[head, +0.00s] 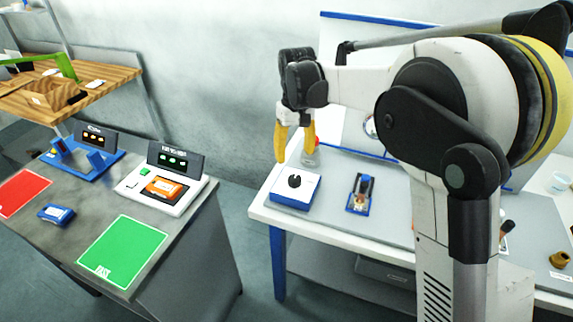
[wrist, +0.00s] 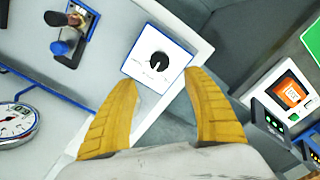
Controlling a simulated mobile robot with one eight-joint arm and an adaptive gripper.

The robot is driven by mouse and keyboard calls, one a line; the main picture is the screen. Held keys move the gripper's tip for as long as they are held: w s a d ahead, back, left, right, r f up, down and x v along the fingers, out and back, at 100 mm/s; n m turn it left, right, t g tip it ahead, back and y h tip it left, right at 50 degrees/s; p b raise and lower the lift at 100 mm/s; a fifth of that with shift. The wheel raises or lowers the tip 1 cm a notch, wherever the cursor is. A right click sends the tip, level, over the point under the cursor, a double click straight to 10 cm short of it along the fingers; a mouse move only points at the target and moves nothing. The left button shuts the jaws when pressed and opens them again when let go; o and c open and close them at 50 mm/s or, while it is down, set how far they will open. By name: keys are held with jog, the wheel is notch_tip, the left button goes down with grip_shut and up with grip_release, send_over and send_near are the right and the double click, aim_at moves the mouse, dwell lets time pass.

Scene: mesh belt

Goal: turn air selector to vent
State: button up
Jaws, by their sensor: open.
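The air selector is a black rotary knob (head: 294,181) on a white-topped box with blue sides (head: 290,200), at the near left corner of the white table. In the wrist view the knob (wrist: 158,61) sits on its white face (wrist: 137,66), with a pointer and small labels too small to read. My gripper (head: 295,154) has yellow fingers and hangs above and just behind the selector box in the head view. In the wrist view my gripper (wrist: 165,88) is open, its fingertips on either side of the box's lower edge, with nothing between them. The knob is untouched.
A blue valve fixture (head: 361,192) stands right of the selector. A round gauge (wrist: 15,122) shows at the wrist view's left. A grey bench (head: 75,215) with a green mat (head: 122,250) and orange device (head: 165,188) stands left, across a floor gap.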

aim_at(295, 178)
notch_tip(295, 178, down, 10)
jog(key=b, duration=0.2)
jog(key=shift+s+d+f+b, duration=0.1)
jog(key=shift+s+f+b, duration=0.1)
jog(key=shift+b, duration=0.15)
jog(key=c, duration=1.2)
